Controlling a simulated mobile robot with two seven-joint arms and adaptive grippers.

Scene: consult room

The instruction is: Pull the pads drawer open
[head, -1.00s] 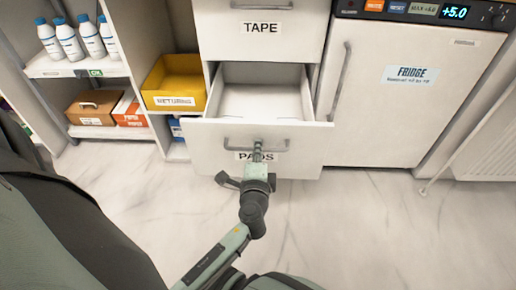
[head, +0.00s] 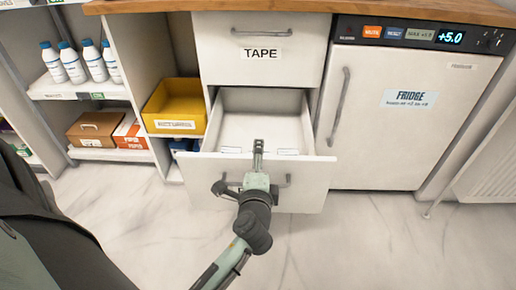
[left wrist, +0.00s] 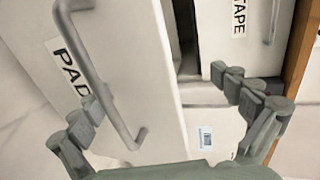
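The pads drawer (head: 318,178) is pulled out, with its white interior (head: 262,128) showing. Its bar handle (head: 287,181) is partly covered by my arm in the head view. In the left wrist view, the handle (left wrist: 108,90) and part of the label (left wrist: 70,75) show. My left gripper (head: 258,148) is at the top edge of the drawer front, its tips reaching over that edge in the head view. In the left wrist view, its fingers (left wrist: 160,105) are wide apart, one overlapping the handle's side, with nothing held. My right gripper is not in view.
The closed tape drawer (head: 225,50) is above. A fridge (head: 400,130) stands to the right. On the left are shelves with white bottles (head: 72,64), a yellow bin (head: 174,104) and boxes (head: 96,128). The marble floor (head: 390,240) in front is clear.

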